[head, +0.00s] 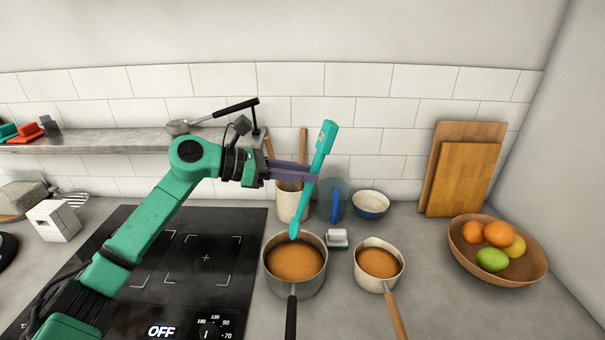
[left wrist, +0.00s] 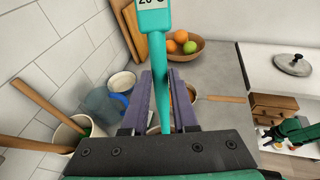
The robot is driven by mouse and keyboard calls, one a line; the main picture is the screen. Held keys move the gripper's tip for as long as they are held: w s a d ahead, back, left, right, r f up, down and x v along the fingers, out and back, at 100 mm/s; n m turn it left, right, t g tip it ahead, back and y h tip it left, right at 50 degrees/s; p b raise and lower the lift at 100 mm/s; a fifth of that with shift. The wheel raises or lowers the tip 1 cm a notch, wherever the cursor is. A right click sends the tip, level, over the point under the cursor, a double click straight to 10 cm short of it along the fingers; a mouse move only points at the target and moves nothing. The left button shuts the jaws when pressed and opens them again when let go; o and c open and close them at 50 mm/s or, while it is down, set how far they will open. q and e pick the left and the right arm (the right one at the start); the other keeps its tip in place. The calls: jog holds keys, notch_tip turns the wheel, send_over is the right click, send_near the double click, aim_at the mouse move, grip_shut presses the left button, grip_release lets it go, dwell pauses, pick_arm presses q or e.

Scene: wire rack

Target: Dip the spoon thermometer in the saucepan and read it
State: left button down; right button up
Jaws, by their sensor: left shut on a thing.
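My left gripper (head: 312,174) is shut on the teal spoon thermometer (head: 325,142), holding it near upright with its top leaning right. Its display end also shows in the left wrist view (left wrist: 154,20), with "20°C" partly cut off by the frame's top edge. The spoon end (head: 294,230) points down at the far rim of the steel saucepan (head: 291,290); I cannot tell its exact height, but its tip shows clear of the brown liquid (head: 295,260). The saucepan has a black handle towards me. My right gripper does not show in the head view.
A smaller pan (head: 370,287) with brown liquid and a wooden handle stands right of the saucepan. Behind are a utensil crock (head: 290,208), a blue clear jug (head: 342,190), a bowl (head: 371,206) and a sponge (head: 337,241). A black hob (head: 150,310) lies left; a fruit bowl (head: 510,272) right.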

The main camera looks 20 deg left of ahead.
pick_arm(q)
jog(key=b, duration=0.3)
send_over(292, 223)
jog(key=w+d, duration=0.2)
notch_tip(292, 223, down, 4)
jog(key=shift+d+f, duration=0.1)
jog(key=shift+d, duration=0.05)
jog(key=f+b, duration=0.9)
jog(key=b, duration=0.1)
jog(key=shift+s+f, duration=0.25)
jog(key=shift+f, duration=0.5)
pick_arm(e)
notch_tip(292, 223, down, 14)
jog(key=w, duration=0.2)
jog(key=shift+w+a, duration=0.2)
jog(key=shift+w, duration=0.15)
pick_arm(q)
jog(key=shift+r, duration=0.1)
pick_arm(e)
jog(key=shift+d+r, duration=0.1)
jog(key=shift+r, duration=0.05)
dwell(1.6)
pick_arm(q)
notch_tip(292, 223, up, 12)
jog(key=p, duration=0.8)
jog(key=shift+r, duration=0.1)
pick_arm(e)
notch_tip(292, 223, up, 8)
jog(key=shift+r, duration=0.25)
